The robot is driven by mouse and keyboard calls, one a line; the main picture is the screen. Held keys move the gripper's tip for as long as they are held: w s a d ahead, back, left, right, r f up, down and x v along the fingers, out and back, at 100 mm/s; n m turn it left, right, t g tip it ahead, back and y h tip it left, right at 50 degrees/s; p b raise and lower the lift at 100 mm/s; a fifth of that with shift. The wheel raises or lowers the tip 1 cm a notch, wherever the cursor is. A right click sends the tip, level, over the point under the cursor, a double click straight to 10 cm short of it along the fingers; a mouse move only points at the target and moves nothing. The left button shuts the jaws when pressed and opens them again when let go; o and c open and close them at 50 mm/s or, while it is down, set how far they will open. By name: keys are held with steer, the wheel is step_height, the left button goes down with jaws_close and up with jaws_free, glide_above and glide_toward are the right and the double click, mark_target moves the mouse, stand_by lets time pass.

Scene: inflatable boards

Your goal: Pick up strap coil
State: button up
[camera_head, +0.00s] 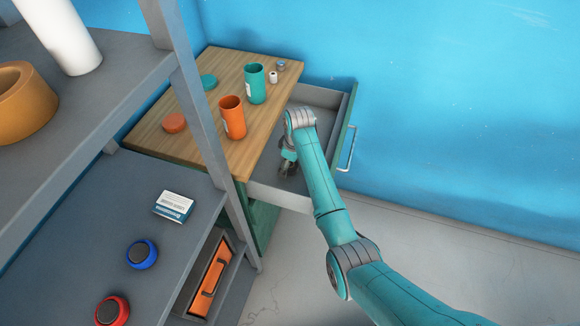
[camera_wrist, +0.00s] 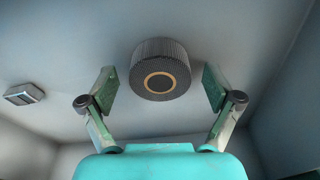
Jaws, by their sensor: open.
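The likely strap coil is a dark ribbed roll (camera_wrist: 160,57) with a tan ring on its face, lying on the drawer floor in the wrist view. My gripper (camera_wrist: 158,88) is open above it, with one finger to each side of the roll and gaps on both sides. The roll is not between closed fingers. In the head view my gripper (camera_head: 288,167) reaches down into the open drawer (camera_head: 263,192), and the arm and gripper hide the roll there.
A small grey box-shaped item (camera_wrist: 23,95) lies at the left in the drawer. The wooden cabinet top (camera_head: 190,143) holds an orange cup (camera_head: 232,117) and a teal cup (camera_head: 255,84). A grey shelf rack (camera_head: 100,232) stands at left. Open floor (camera_head: 430,275) lies at lower right.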

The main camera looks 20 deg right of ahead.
steer(key=c, duration=1.3)
